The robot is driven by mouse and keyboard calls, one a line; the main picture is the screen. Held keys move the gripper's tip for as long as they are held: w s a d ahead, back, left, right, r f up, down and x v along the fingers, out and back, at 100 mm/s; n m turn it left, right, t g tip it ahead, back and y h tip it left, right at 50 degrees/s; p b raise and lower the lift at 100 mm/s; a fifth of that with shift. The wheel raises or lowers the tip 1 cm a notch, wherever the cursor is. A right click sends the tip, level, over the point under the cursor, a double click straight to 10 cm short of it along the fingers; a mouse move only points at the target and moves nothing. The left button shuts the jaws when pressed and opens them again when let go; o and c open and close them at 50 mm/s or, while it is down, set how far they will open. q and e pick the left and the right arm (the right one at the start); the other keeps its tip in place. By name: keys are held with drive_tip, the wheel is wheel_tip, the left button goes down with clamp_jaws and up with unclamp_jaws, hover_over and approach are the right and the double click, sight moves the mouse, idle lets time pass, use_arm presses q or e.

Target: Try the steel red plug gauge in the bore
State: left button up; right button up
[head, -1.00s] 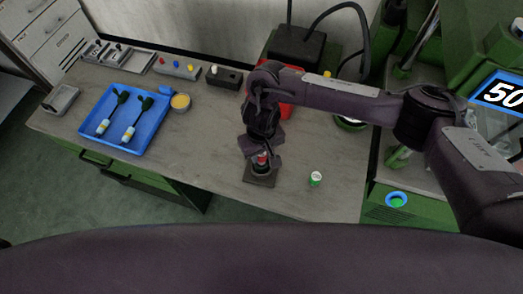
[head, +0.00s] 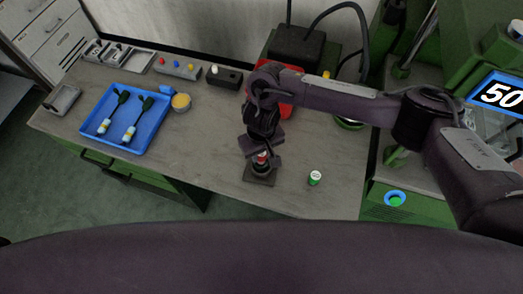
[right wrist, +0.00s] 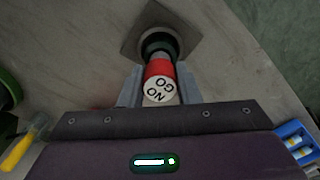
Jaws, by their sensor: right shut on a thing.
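My right gripper (head: 262,153) is shut on the red plug gauge (right wrist: 158,70), whose white end cap reads NO GO. The gauge's red band also shows between the fingers in the head view (head: 262,158). Below the gauge is a dark round socket (right wrist: 158,42) on a square grey plate (right wrist: 185,22), which stands near the bench's front edge. The gauge's steel end points at the socket's opening. I cannot tell whether it is inside the bore, as the gauge body covers it. My left gripper is not in view.
A green gauge with a white top (head: 315,178) stands right of the plate. A red thing (head: 291,88) stands behind my arm. Bare bench lies left of the plate.

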use_arm(q)
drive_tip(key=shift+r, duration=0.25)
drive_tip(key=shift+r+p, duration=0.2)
drive_tip(key=shift+p, duration=0.25)
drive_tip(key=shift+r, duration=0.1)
idle(0.4)
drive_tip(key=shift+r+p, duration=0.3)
drive_tip(key=shift+p, duration=0.1)
idle(1.5)
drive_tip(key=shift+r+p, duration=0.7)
idle(0.4)
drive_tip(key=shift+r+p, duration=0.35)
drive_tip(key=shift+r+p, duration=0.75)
idle(2.6)
